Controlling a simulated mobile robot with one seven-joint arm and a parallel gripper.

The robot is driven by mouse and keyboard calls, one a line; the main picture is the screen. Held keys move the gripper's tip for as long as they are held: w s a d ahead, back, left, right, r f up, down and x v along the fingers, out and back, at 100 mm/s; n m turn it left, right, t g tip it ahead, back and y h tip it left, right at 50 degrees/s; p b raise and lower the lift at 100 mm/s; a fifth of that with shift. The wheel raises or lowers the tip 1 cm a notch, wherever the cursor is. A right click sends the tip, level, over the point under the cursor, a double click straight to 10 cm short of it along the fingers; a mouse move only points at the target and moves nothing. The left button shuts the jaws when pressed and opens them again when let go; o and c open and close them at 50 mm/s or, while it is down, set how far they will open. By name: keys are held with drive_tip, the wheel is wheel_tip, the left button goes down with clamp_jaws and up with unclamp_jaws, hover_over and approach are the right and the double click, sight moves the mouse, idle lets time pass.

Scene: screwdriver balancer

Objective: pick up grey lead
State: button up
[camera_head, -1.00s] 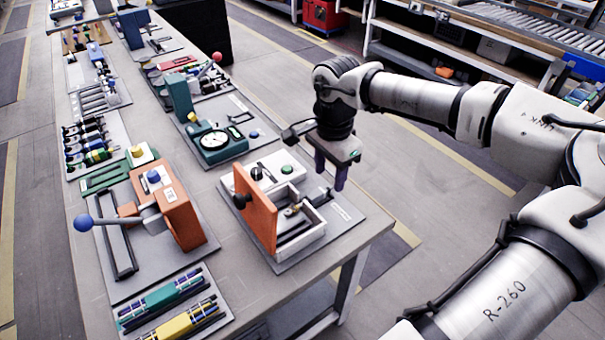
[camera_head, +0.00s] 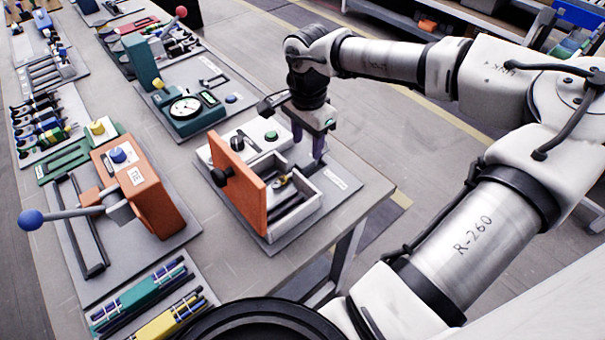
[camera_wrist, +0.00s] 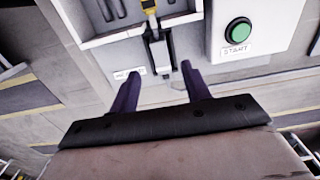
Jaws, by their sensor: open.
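A small dark grey piece with a lighter grey block, seemingly the grey lead (camera_wrist: 158,48), sits at the edge of a white open tray in the wrist view. It lies ahead of and between my fingers, and I cannot tell how far below them. A yellow-and-black tool end (camera_wrist: 150,8) lies just beyond it in the tray. My gripper (camera_wrist: 160,70) is open, with two purple fingers apart and nothing between the tips. In the head view my gripper (camera_head: 308,152) points down at the tray's right end, and a finger hides much of the lead there.
The white tray (camera_head: 296,217) has an upright orange panel (camera_head: 236,178) on its left. A white box with a green START button (camera_head: 271,136) stands behind. A teal gauge stand (camera_head: 190,120) is farther back. Open floor lies right of the table.

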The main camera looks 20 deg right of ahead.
sight(306, 161)
wheel_tip(306, 161, down, 6)
drive_tip(key=b, duration=0.3)
drive_tip(key=shift+w+r+b, duration=0.1)
drive_tip(key=shift+r+b, duration=0.05)
drive_tip(key=shift+b, duration=0.2)
drive_tip(key=shift+r, duration=0.1)
clamp_jaws()
